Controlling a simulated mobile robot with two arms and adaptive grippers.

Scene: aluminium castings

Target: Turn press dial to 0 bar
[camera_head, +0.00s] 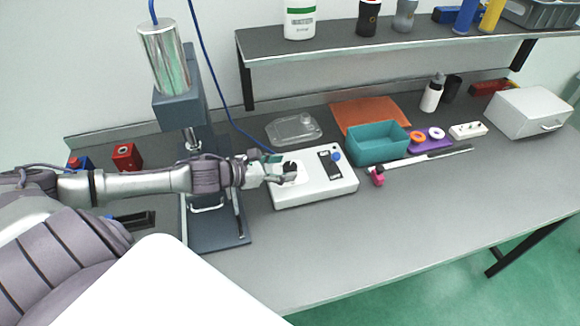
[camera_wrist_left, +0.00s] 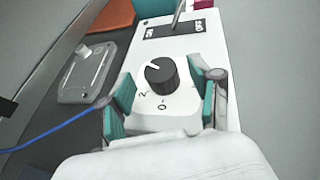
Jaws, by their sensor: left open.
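The white control box (camera_head: 325,183) stands on the bench, right of the press (camera_head: 180,109). Its black round dial (camera_wrist_left: 161,76) shows in the left wrist view, with a white pointer line toward the upper left. The marks "2" and "0" are printed on the near side of the dial; the pointer is not at the 0. My left gripper (camera_head: 281,172) is over the left part of the box. In the wrist view its teal-padded fingers (camera_wrist_left: 162,78) are open on either side of the dial, with gaps visible. My right gripper is not in view.
The bench front is clear.

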